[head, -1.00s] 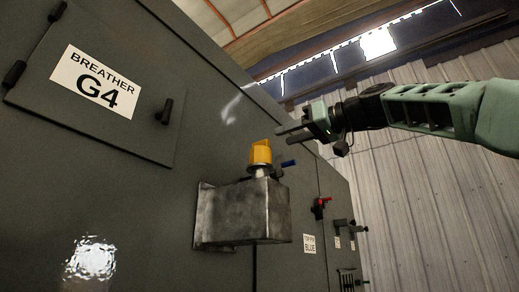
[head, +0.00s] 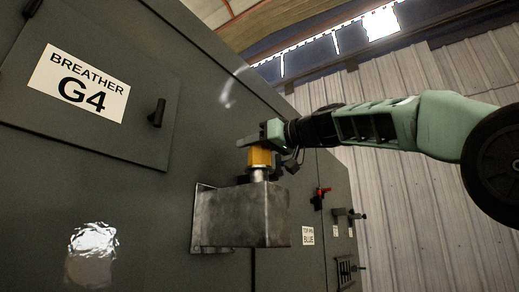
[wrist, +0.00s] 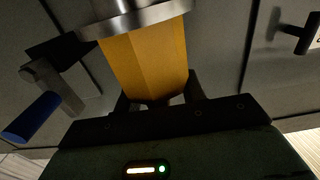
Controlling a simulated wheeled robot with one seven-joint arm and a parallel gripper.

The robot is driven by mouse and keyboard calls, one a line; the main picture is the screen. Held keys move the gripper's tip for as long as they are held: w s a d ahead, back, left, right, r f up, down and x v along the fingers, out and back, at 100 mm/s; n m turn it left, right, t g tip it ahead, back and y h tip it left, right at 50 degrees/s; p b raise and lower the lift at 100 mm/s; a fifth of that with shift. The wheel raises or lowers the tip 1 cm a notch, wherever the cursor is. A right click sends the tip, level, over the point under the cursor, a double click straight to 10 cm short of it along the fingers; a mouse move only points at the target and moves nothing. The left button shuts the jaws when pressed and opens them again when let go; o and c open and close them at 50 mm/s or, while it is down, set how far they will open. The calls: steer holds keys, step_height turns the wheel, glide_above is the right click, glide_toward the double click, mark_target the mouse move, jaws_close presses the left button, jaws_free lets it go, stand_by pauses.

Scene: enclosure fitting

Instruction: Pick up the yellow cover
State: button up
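The yellow cover (head: 260,158) stands upright on a metal collar on top of a grey metal box fixed to the cabinet front. My gripper (head: 254,141) is at the top of the cover, reaching in from the right. In the wrist view, the cover (wrist: 148,62) fills the upper middle, with its metal collar above it. The dark fingers of my gripper (wrist: 158,103) show on both sides of the cover's end. The cover hides much of the fingers, so I cannot tell whether they press on it.
The grey box (head: 240,217) sticks out below the cover. A blue-handled lever (wrist: 35,118) is close beside the gripper in the wrist view. A red handle (head: 322,192) is further along the cabinet. A panel labelled BREATHER G4 (head: 80,83) is at left.

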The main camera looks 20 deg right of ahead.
jaws_close()
